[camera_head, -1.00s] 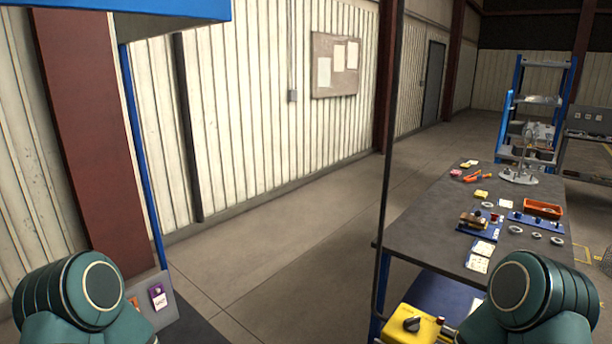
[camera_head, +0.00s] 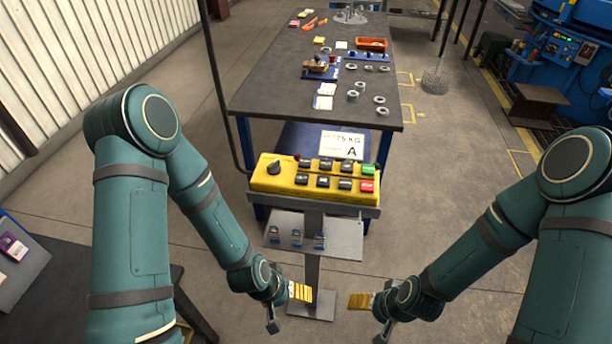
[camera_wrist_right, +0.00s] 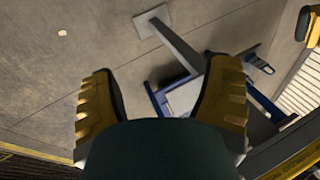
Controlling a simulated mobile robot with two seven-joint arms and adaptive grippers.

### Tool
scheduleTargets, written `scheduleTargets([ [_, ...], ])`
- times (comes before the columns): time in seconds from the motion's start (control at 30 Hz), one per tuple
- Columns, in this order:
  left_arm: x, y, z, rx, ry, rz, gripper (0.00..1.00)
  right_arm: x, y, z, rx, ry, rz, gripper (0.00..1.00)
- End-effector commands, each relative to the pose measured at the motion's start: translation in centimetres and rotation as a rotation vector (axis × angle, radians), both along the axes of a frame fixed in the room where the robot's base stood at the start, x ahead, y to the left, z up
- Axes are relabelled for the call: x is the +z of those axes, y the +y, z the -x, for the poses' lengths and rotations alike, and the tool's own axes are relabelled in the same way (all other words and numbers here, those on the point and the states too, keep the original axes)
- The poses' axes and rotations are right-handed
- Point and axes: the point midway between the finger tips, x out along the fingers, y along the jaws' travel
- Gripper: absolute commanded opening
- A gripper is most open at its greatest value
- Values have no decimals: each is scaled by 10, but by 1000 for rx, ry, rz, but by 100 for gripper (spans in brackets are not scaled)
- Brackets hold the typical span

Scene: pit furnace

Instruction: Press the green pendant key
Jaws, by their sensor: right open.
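The yellow pendant box (camera_head: 260,184) sits on a grey stand in the middle of the head view. Its green key (camera_head: 368,169) is at the right end of the upper row, above a red key (camera_head: 367,186). My left gripper (camera_head: 286,308) is below and in front of the pendant, with its fingers apart and nothing between them. My right gripper (camera_head: 373,316) is also low in front of the pendant, below the green key and apart from it. In the right wrist view its two yellow-padded fingers (camera_wrist_right: 160,98) are spread and empty. The green key cannot be made out there.
A white card marked A (camera_head: 342,146) stands behind the pendant. A grey shelf (camera_head: 345,238) with small blue items sticks out below it. A dark workbench (camera_head: 275,87) with rings, plates and an orange tray (camera_head: 371,44) stands behind. Floor is open to the right.

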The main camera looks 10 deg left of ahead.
Motion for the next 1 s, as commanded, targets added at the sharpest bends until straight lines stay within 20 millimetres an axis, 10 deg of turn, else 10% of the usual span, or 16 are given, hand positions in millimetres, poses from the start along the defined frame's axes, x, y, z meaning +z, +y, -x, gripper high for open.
scheduleTargets([
  [0.27, 0, 0, 0, 1, 1, -1, 78, 0, 0, 0, 1, -1, -1, 78],
  [0.5, 0, 0, 0, 1, 0, 0, 78, 0, 0, 0, 1, 0, 0, 1],
  [1.0, 0, 0, 0, 0, 0, 0, 78, 0, 0, 0, 0, 0, 0, 0],
])
